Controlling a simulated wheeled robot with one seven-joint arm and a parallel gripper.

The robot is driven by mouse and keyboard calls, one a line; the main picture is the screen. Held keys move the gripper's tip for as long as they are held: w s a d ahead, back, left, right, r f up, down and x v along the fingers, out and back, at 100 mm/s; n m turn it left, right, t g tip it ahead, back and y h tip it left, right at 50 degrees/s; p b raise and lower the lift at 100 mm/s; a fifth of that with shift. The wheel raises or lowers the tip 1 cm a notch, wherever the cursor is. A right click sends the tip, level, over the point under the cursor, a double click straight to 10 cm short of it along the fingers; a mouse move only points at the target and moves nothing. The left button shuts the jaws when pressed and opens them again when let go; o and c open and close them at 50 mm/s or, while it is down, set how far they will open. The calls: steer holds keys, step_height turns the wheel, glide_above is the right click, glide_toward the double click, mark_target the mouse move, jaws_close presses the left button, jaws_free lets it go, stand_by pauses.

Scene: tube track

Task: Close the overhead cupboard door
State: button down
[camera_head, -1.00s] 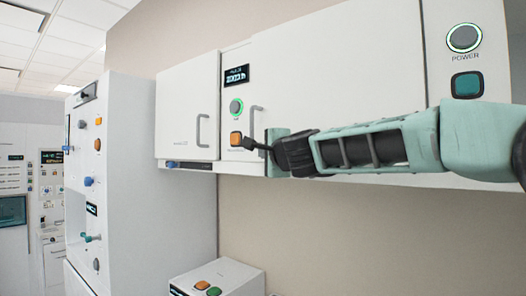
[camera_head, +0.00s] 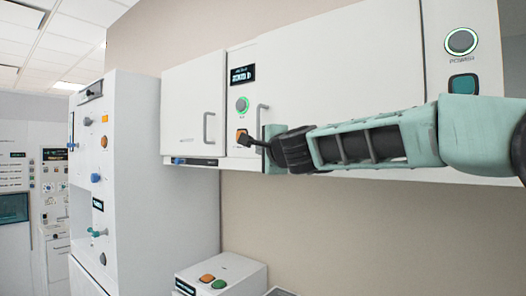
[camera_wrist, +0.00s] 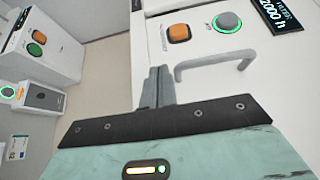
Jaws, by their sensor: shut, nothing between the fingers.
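The white overhead cupboard runs along the wall. Its wide right door (camera_head: 345,65) has a slim grey handle (camera_head: 261,118) at its left edge; the handle also shows in the wrist view (camera_wrist: 215,60). A smaller left door (camera_head: 190,95) has its own handle (camera_head: 206,127). Both doors look about flush with the front; a small gap cannot be told. My gripper (camera_head: 243,139) points left, just below the right handle, in front of the control strip. In the wrist view its grey fingers (camera_wrist: 158,84) are together and empty, apart from the handle in the picture. My arm hides the right door's lower part.
The control strip has a green-ringed knob (camera_head: 242,104), an orange button (camera_wrist: 179,33) by my fingertips and a display (camera_head: 242,75). A tall white cabinet (camera_head: 150,170) stands left. A low white box (camera_head: 222,273) stands below. The wall under the cupboard is bare.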

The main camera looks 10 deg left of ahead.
steer(key=s+a+b, duration=0.2)
steer(key=s+a, duration=0.2)
steer(key=s, duration=0.5)
steer(key=s+d+f+n+g+y+b, duration=0.1)
steer(key=s+f+n+g+b, duration=0.2)
steer(key=f, duration=0.4)
steer(key=s+d+f+n+g+b, duration=0.1)
steer(key=s+f+n+g, duration=0.1)
steer(key=s+f+n, duration=0.35)
steer(key=s+d+f+n+g+h+b, duration=0.25)
steer(key=s+d+f, duration=0.35)
steer(key=f, duration=0.3)
steer(key=s+d+f+n+g+h+b, duration=0.1)
steer(key=s+d+f+n+g+h, duration=0.15)
steer(key=s+d+f, duration=0.5)
steer(key=s+d+f+n+g+h+b, duration=0.1)
steer(key=s+d+f+n+g+b, duration=0.25)
steer(key=f, duration=0.65)
steer(key=s+d+f+h, duration=0.2)
steer(key=s+d+f, duration=0.3)
steer(key=d, duration=0.3)
steer(key=s+d+f+n+g+h, duration=0.1)
steer(key=s+d+f+h, duration=0.2)
steer(key=d, duration=0.5)
steer(key=shift+s+d+f+n, duration=0.35)
steer(key=shift+s+f, duration=0.55)
steer(key=shift+s, duration=0.15)
